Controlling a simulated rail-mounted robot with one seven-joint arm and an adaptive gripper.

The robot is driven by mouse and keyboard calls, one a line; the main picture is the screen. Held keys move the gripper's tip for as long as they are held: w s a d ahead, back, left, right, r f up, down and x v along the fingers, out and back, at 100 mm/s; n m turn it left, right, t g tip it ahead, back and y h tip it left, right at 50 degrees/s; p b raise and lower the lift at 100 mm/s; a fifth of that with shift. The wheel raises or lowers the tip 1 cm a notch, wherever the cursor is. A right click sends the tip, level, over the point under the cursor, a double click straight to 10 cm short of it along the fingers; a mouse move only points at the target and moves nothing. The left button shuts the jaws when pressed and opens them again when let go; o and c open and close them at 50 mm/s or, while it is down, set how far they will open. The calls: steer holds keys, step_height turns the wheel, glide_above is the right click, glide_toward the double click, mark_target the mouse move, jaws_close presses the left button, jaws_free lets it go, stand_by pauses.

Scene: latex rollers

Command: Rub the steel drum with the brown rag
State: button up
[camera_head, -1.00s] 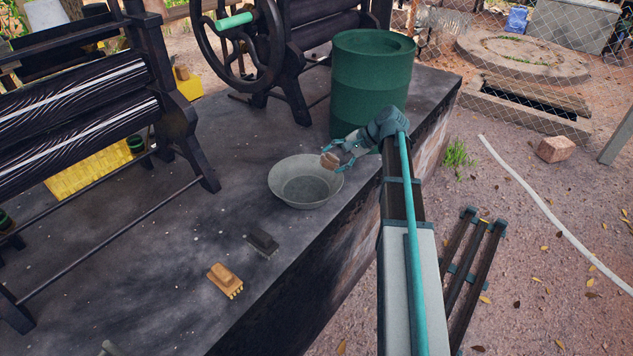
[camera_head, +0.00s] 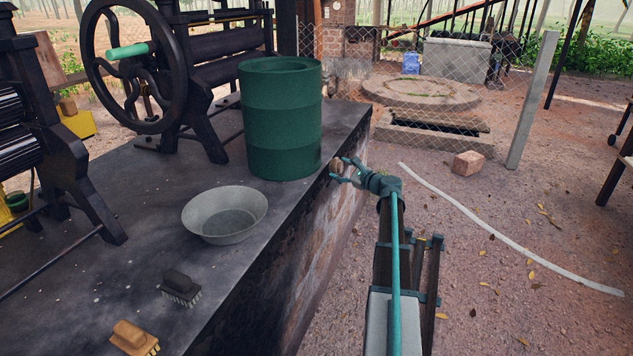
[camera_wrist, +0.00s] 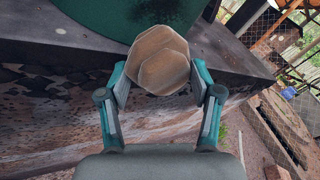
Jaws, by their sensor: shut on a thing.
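The steel drum (camera_head: 283,125) is a green cylinder standing upright near the front edge of the dark platform in the head view. Its lower side also shows at the top of the wrist view (camera_wrist: 95,15), with a dark patch on it. My gripper (camera_head: 341,171) is shut on the brown rag (camera_wrist: 158,62), a brown bundle between the two fingers. The rag shows small in the head view (camera_head: 335,166). My gripper is just right of the drum's lower side, by the platform edge. A gap to the drum shows in the head view.
A shallow grey metal pan (camera_head: 225,214) sits on the platform left of my arm. A dark brush (camera_head: 179,287) and a wooden brush (camera_head: 134,337) lie nearer. A roller machine with a large handwheel (camera_head: 135,65) stands behind left of the drum. Open ground lies to the right.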

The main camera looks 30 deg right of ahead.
mark_target(331, 166)
steer(key=shift+m+t+h, duration=0.3)
steer(key=shift+m+h, duration=0.1)
steer(key=shift+m, duration=0.1)
steer(key=shift+w+a+f+b, duration=0.1)
steer(key=shift+w+f+b, duration=0.15)
steer(key=shift+w, duration=0.9)
steer(key=shift+w+f+b, duration=0.15)
steer(key=shift+w+f, duration=0.05)
steer(key=shift+w, duration=0.95)
steer(key=shift+w+a, duration=0.2)
steer(key=shift+w, duration=0.1)
steer(key=shift+r, duration=0.1)
steer(key=r+p, duration=0.1)
steer(key=r, duration=0.1)
steer(key=r+p, duration=0.2)
steer(key=r, duration=0.1)
steer(key=r+p, duration=0.2)
steer(key=shift+w+a+r, duration=0.15)
steer(key=shift+w+r, duration=0.05)
steer(key=shift+w, duration=0.05)
steer(key=shift+f, duration=0.1)
